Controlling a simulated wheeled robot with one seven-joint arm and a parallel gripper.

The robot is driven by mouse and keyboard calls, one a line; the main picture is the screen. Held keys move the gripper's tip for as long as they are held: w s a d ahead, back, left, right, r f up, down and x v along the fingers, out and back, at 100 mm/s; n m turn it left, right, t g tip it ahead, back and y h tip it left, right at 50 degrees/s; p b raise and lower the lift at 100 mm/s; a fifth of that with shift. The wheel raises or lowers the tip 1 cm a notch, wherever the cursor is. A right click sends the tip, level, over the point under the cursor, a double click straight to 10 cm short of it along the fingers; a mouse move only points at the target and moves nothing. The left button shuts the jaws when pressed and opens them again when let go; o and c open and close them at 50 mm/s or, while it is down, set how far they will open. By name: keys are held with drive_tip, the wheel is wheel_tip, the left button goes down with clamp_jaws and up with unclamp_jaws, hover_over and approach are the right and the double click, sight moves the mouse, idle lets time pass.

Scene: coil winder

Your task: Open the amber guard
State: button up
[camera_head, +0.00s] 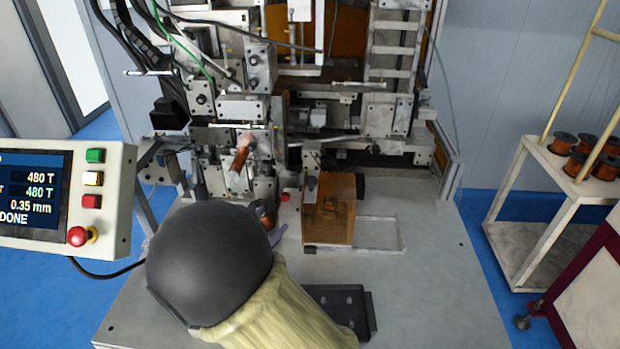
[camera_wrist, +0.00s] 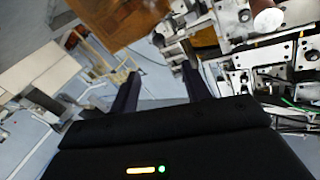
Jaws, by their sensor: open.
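The amber guard (camera_head: 330,222) is a see-through amber box low on the front of the coil winder, right of centre in the head view. Some parts show dimly through it. It also shows as an amber panel at the top of the wrist view (camera_wrist: 112,20). My gripper (camera_wrist: 160,70) is open, with nothing between its two dark fingers. The guard lies beyond the fingertips and to their left in the wrist view. In the head view my arm hides most of the gripper, just left of and in front of the guard. I see no contact.
A clear rectangular plate (camera_head: 382,233) lies right of the guard. A dark block (camera_head: 340,308) sits on the bench in front. A control panel (camera_head: 60,200) stands at left. A shelf cart (camera_head: 540,215) with several copper spools stands at right. The bench's right side is clear.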

sight(308, 186)
drive_tip(key=p+x, duration=0.4)
drive_tip(key=x, duration=1.3)
drive_tip(key=shift+d+p, duration=0.25)
drive_tip(key=shift+p, duration=0.1)
drive_tip(key=shift+f, duration=0.1)
clamp_jaws()
